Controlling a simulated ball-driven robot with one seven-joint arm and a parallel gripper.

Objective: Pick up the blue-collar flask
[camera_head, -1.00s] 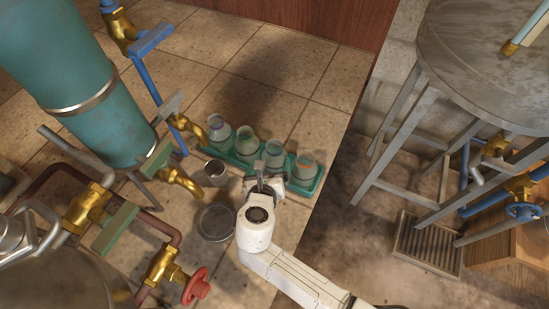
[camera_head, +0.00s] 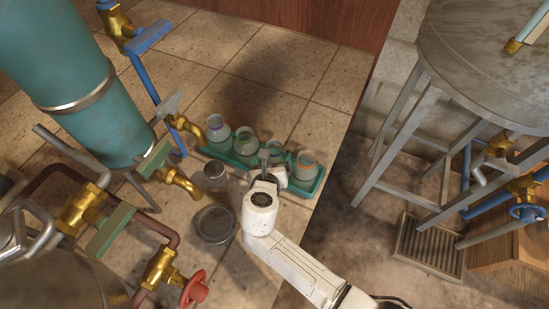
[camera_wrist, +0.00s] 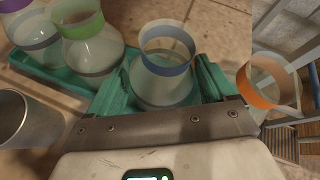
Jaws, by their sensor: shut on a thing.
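The blue-collar flask (camera_wrist: 166,72) is a clear, wide-based flask in the middle of the wrist view. In the head view the flask (camera_head: 275,148) is partly hidden by my arm. My gripper (camera_wrist: 165,88) is shut on it, with a jaw on either side of its body. It stands upright in the line of flasks at the green tray (camera_head: 312,190); I cannot tell whether its base is clear of the tray. A green-collar flask (camera_wrist: 85,45) is left of it, and an orange-collar flask (camera_wrist: 265,85) is right of it.
A purple-collar flask (camera_head: 217,131) stands at the tray's left end. A metal cup (camera_head: 214,174) and a round dish (camera_head: 214,224) are left of my arm. Brass taps (camera_head: 185,183) and pipes crowd the left. A steel stand (camera_head: 440,110) is at right.

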